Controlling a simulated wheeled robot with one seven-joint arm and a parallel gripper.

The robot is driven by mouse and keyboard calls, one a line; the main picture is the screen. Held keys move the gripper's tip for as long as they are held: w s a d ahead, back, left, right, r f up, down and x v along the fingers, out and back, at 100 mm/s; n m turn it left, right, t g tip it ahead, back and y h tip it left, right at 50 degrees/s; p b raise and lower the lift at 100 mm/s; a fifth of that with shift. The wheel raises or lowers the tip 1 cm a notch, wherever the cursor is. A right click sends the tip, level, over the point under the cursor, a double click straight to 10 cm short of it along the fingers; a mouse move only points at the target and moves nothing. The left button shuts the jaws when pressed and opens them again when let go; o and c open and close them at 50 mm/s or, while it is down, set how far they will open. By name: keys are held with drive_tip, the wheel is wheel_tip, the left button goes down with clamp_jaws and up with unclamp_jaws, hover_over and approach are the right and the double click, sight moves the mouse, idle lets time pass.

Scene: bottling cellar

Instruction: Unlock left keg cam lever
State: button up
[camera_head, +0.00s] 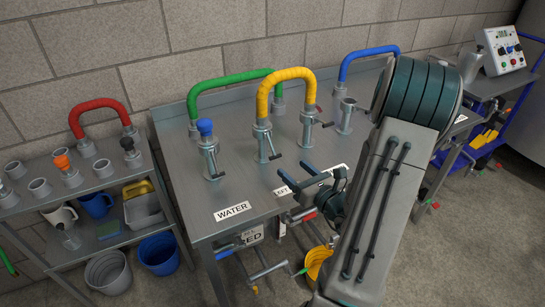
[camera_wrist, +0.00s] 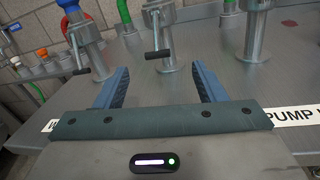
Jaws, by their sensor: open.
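My gripper (camera_head: 298,174) is open and empty above the front of the steel table. Its two blue fingers show in the wrist view (camera_wrist: 160,72), apart from the couplings. Ahead between them stands an upright metal coupling (camera_wrist: 155,20), which seems to be the one under the left end of the yellow hose (camera_head: 262,137). Its cam lever (camera_head: 275,157) has a black grip (camera_wrist: 158,54) and sticks out toward me. To its left, a blue-topped coupling (camera_head: 208,152) has a similar lever (camera_wrist: 80,72).
A label reading WATER (camera_head: 232,210) lies at the table's front left; a PUMP label (camera_wrist: 294,116) is right of my gripper. Another coupling (camera_head: 307,130) stands to the right. Green (camera_head: 230,80) and blue (camera_head: 366,52) hoses arch behind. A shelf (camera_head: 92,175) stands left.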

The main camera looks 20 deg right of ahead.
drive_tip(key=b, duration=0.1)
drive_tip(key=w+b, duration=0.1)
drive_tip(key=shift+a+f+b, duration=0.2)
drive_tip(key=shift+b, duration=0.2)
drive_tip(key=w, duration=0.3)
drive_tip(key=w+a, duration=0.1)
drive_tip(key=w, duration=0.3)
drive_tip(key=w+a, duration=0.1)
drive_tip(key=w, duration=0.2)
drive_tip(key=shift+w+r+p, duration=0.25)
drive_tip(key=shift+w+p, duration=0.05)
drive_tip(key=shift+w, duration=0.05)
drive_tip(key=shift+c, duration=0.3)
